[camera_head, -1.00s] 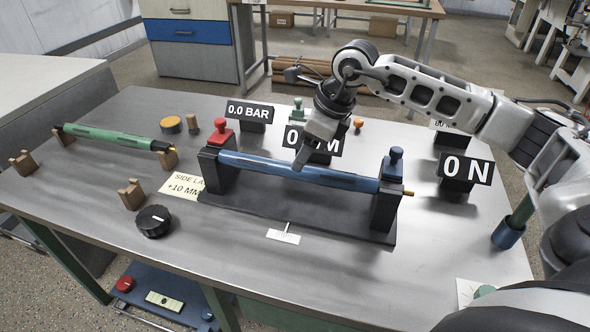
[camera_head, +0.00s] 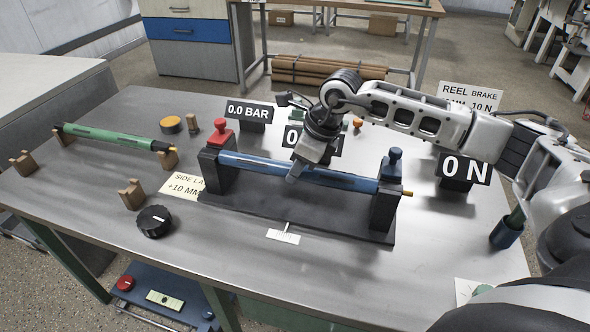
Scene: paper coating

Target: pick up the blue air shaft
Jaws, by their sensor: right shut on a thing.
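The blue air shaft (camera_head: 345,180) lies level across a dark stand (camera_head: 300,213). Its left end is by the post with the red knob (camera_head: 222,131), its right end by the post with the blue knob (camera_head: 396,160). A brass tip sticks out at the right. My right gripper (camera_head: 295,172) comes down from above and is shut on the shaft near its middle. The fingers hide part of the shaft. The shaft still sits between both posts. My left gripper is not in view.
A green shaft (camera_head: 110,138) rests on wooden cradles at the left. A black dial (camera_head: 154,221) and an empty wooden cradle (camera_head: 131,194) stand left of the stand. Display signs (camera_head: 249,112) stand behind it, with a "0 N" sign (camera_head: 465,169) at the right. The front table strip is mostly clear.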

